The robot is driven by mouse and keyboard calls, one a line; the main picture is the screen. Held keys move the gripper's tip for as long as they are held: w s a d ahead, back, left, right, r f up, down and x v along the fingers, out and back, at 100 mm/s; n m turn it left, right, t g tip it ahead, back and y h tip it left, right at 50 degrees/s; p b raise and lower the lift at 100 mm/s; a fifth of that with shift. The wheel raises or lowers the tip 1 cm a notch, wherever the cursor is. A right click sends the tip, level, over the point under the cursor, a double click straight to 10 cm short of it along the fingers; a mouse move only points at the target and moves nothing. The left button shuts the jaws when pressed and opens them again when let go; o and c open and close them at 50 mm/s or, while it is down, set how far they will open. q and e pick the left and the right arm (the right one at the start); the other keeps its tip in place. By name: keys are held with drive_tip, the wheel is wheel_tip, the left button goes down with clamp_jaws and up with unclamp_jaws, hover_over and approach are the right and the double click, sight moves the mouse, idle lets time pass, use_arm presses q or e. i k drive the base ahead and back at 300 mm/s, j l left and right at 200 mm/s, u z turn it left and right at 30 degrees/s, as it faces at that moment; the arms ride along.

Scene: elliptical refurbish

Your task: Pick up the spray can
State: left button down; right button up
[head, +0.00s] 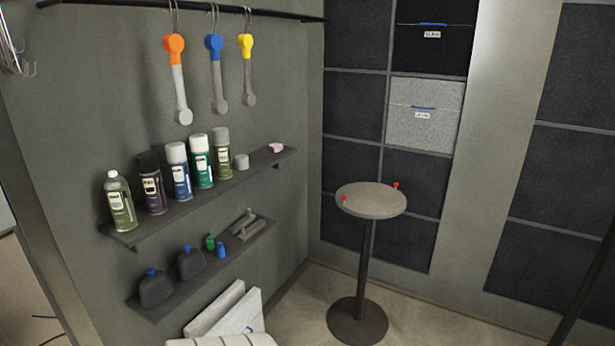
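Several spray cans stand upright in a row on the upper wall shelf (215,193) in the head view. From left to right they are a green can with a pale top (120,205), a dark purple can (152,185), a blue can with a white cap (179,172), a teal can with a white cap (201,163) and an olive-green can with a grey cap (222,155). I cannot tell which one the task means. Neither of my grippers shows in this view.
A small grey cylinder (241,161) and a pink item (276,148) share the upper shelf. The lower shelf (180,298) holds dark bottles. Coloured-head tools hang above on a rail (200,12). A round table (370,203) stands right, mostly bare, with two small red items.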

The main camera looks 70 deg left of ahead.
sight(119, 198)
drive_tip(key=u, duration=3.25)
